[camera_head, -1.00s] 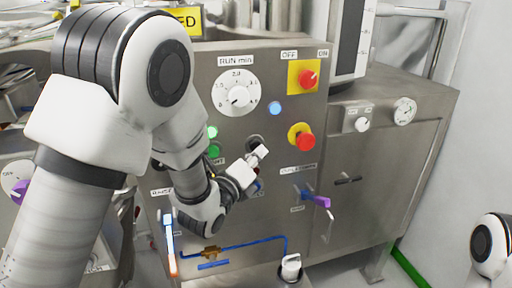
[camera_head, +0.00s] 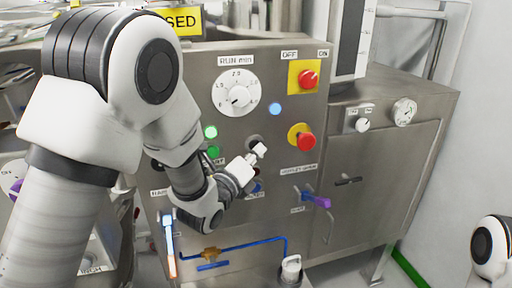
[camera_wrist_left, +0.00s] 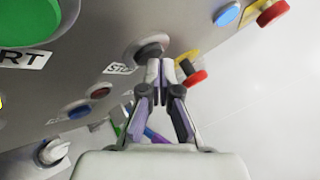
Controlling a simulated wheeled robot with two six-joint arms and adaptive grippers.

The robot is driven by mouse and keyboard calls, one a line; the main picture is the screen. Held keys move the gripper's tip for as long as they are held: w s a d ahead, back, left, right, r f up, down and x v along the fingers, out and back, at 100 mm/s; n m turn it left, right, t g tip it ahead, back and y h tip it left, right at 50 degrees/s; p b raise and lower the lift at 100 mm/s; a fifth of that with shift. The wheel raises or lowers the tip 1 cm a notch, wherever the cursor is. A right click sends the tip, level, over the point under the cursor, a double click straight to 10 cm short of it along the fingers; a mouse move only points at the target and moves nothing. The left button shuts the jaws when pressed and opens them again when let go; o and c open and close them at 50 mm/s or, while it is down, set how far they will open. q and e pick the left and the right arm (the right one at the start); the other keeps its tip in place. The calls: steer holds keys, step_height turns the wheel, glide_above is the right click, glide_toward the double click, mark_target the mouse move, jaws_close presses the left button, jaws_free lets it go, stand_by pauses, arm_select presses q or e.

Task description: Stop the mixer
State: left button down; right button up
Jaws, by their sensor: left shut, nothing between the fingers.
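The mixer's control panel (camera_head: 290,180) faces me. A dark round button (camera_head: 254,139) sits below the run dial; in the left wrist view it (camera_wrist_left: 149,48) has a label reading STOP (camera_wrist_left: 118,70) beside it. My left gripper (camera_head: 260,150) is shut and empty, its fingertips just in front of this button. In the left wrist view the tips (camera_wrist_left: 160,68) overlap the button's lower right edge; I cannot tell whether they touch. The green start button (camera_head: 213,151) also shows large in the left wrist view (camera_wrist_left: 28,18). My right gripper is out of view.
A red emergency button (camera_head: 304,139) on a yellow ring is right of the gripper. A red rotary switch (camera_head: 307,78), the run dial (camera_head: 237,94), a lit blue lamp (camera_head: 275,109) and a lit green lamp (camera_head: 210,132) are above. A purple-handled valve (camera_head: 320,201) juts out below right.

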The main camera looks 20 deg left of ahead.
arm_select(q)
steer(key=shift+w+a, duration=0.1)
stand_by(0.4)
steer(key=shift+s+d+b, duration=0.35)
steer(key=shift+s+d, duration=0.2)
steer(key=shift+s, duration=0.2)
steer(key=s+d, duration=0.1)
steer(key=s, duration=0.1)
steer(key=s+d+b, duration=0.1)
steer(key=s, duration=0.1)
steer(key=shift+d, duration=0.4)
